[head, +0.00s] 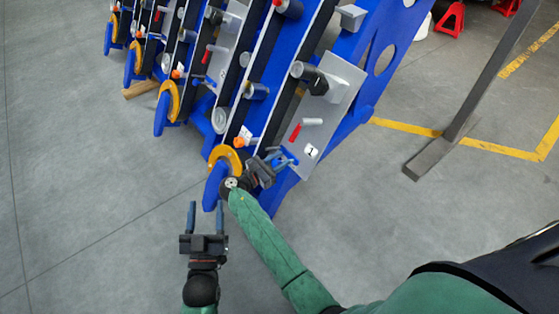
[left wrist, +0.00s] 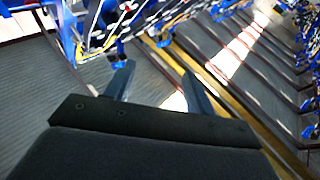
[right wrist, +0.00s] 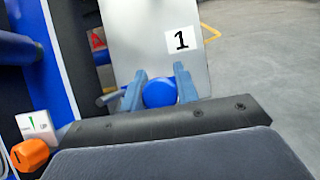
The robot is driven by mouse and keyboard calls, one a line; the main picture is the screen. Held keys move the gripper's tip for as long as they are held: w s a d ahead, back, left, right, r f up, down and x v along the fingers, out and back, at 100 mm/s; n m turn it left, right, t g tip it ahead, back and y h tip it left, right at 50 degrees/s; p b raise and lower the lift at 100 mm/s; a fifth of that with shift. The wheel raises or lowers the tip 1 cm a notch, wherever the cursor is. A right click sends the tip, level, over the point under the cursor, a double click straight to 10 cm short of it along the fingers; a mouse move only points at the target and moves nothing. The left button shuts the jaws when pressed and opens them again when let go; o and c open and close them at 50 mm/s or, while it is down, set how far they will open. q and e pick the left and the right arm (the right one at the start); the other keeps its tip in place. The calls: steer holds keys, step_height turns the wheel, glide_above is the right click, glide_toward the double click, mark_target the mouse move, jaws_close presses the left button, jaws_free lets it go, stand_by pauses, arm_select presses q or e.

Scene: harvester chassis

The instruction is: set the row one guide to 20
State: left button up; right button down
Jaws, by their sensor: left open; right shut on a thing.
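Row one is marked by a "1" label (head: 311,151) on a grey metal plate (head: 340,88), which also shows upright in the right wrist view (right wrist: 147,35). My right gripper (head: 285,159) is shut on a round blue knob (right wrist: 160,93) just below that plate. The knob sits between its fingertips, and the fingers hide its sides. An orange part (right wrist: 30,155) and a small white label with a green mark (right wrist: 36,124) are left of the gripper; the reading is too small to tell. My left gripper (head: 205,208) is open and empty above the floor, left of row one.
A blue frame (head: 370,60) carries several similar rows toward the upper left, with yellow-orange rings (head: 225,157) at their lower ends. A dark slanted post (head: 480,85) stands on the right. Red stands (head: 451,19) are at the back. The grey floor in front is clear.

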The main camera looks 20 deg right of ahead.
steer(key=shift+w+a+p, duration=0.1)
steer(key=shift+w+p, duration=0.15)
steer(key=shift+p, duration=0.2)
steer(key=shift+w+p, duration=0.15)
steer(key=shift+p, duration=0.2)
arm_select(q)
steer(key=s+f+g, duration=0.1)
steer(key=f+g, duration=0.2)
steer(key=f, duration=0.7)
steer(key=s+f+g+y, duration=0.1)
steer(key=f+g, duration=0.3)
steer(key=f, duration=0.5)
steer(key=shift+s+d+f, duration=0.15)
steer(key=shift+s+f, duration=0.25)
steer(key=shift+s, duration=0.3)
arm_select(e)
steer(key=c, duration=1.1)
jaws_free()
steer(key=shift+a, duration=0.1)
